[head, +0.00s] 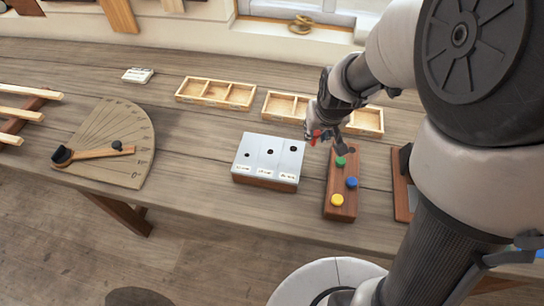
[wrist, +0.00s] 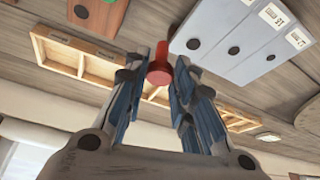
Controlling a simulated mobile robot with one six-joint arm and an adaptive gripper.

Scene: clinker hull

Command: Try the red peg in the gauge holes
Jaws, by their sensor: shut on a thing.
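My gripper (head: 322,133) is shut on the red peg (head: 314,137), held in the air between the gauge and the peg rack. In the wrist view the red peg (wrist: 160,72) sits between my two fingertips (wrist: 162,82). The gauge (head: 267,173) is a pale grey plate on a wooden base, with three dark holes growing larger from left to right and a label by each. It also shows in the wrist view (wrist: 215,28). The wooden peg rack (head: 340,168) holds a green peg (head: 340,162), a blue peg (head: 351,182) and a yellow peg (head: 337,200).
Shallow wooden trays (head: 215,92) stand behind the gauge; another tray (head: 367,121) is partly behind my gripper. A fan-shaped angle board (head: 110,135) with a wooden arm lies left. A small card (head: 138,75) lies at the back. The bench between board and gauge is clear.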

